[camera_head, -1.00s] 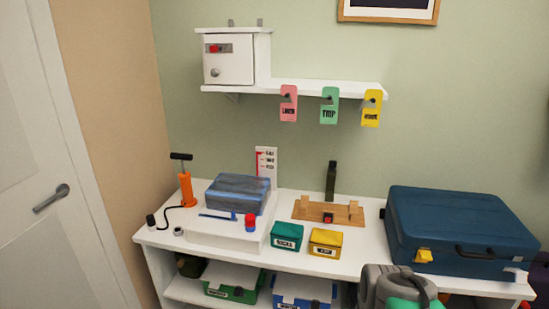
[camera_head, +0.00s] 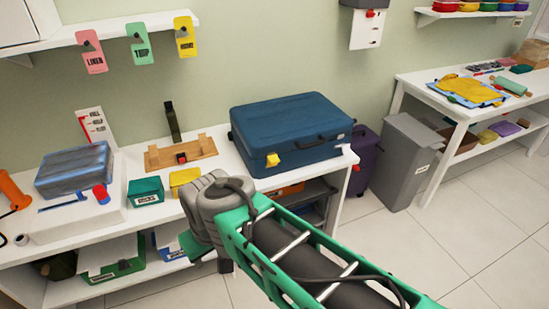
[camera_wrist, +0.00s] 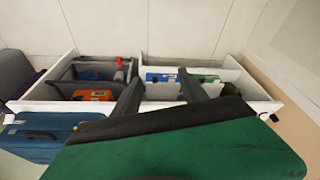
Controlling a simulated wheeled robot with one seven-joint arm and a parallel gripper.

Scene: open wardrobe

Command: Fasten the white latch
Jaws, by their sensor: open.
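The blue suitcase (camera_head: 290,128) lies with its lid down on the white table. A yellow latch (camera_head: 272,159) is on its front left. A small pale piece (camera_head: 344,148) shows at its front right corner; it may be the white latch, but it is too small to tell how it is set. My gripper (camera_wrist: 160,92) shows in the wrist view with its two dark fingers apart and nothing between them. The suitcase (camera_wrist: 40,135) is at the lower left there, apart from the fingers. In the head view my arm hides the gripper's fingers.
Teal (camera_head: 146,190) and yellow (camera_head: 184,178) boxes and a wooden stand (camera_head: 180,152) are left of the suitcase. Bins fill the shelf below. A purple case (camera_head: 364,160) and grey bin (camera_head: 402,160) stand right of the table. The floor (camera_head: 470,225) at right is clear.

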